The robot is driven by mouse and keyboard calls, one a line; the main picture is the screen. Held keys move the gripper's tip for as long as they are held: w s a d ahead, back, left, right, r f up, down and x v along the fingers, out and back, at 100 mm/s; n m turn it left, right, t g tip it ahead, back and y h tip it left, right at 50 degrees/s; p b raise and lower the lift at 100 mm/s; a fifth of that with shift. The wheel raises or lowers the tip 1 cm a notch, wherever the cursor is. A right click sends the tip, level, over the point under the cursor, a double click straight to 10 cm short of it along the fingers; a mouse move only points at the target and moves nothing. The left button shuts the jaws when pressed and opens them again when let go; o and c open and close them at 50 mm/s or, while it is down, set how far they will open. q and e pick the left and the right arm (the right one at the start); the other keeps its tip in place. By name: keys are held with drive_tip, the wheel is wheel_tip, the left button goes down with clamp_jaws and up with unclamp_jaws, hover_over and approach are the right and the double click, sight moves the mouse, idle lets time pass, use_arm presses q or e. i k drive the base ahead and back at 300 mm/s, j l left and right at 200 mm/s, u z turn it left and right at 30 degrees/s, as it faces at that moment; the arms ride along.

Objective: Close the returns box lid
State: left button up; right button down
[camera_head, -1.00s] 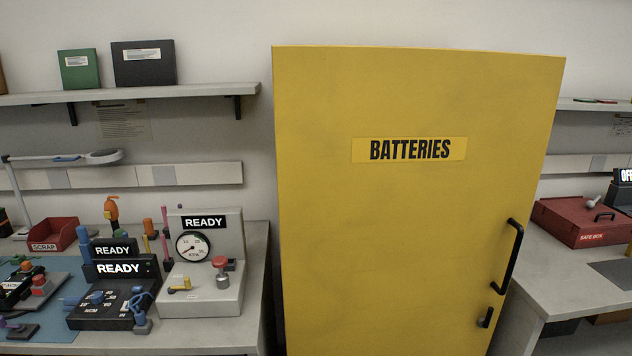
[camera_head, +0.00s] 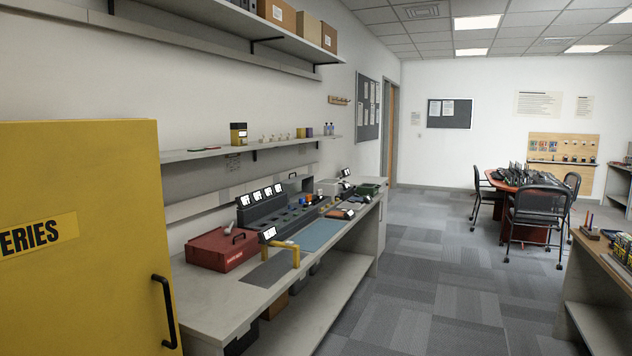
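I cannot make out a box labelled as the returns box in this view. A red box with a black handle (camera_head: 222,249) sits on the near part of the long workbench; its lid looks shut. Neither of my grippers is in view.
A yellow batteries cabinet (camera_head: 85,270) fills the near left. The grey workbench (camera_head: 190,295) runs along the left wall. Carpeted floor (camera_head: 420,260) is open in the middle. A red table with chairs (camera_head: 538,212) stands far right, another bench (camera_head: 605,265) near right.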

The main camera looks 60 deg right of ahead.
sight(307, 179)
drive_tip(key=z, duration=1.65)
drive_tip(key=i+l+z, duration=0.35)
drive_tip(key=i, duration=0.2)
drive_tip(key=i+l+z, duration=0.35)
drive_tip(key=i, duration=0.25)
drive_tip(key=i+z, duration=0.4)
drive_tip(key=i, duration=2.2)
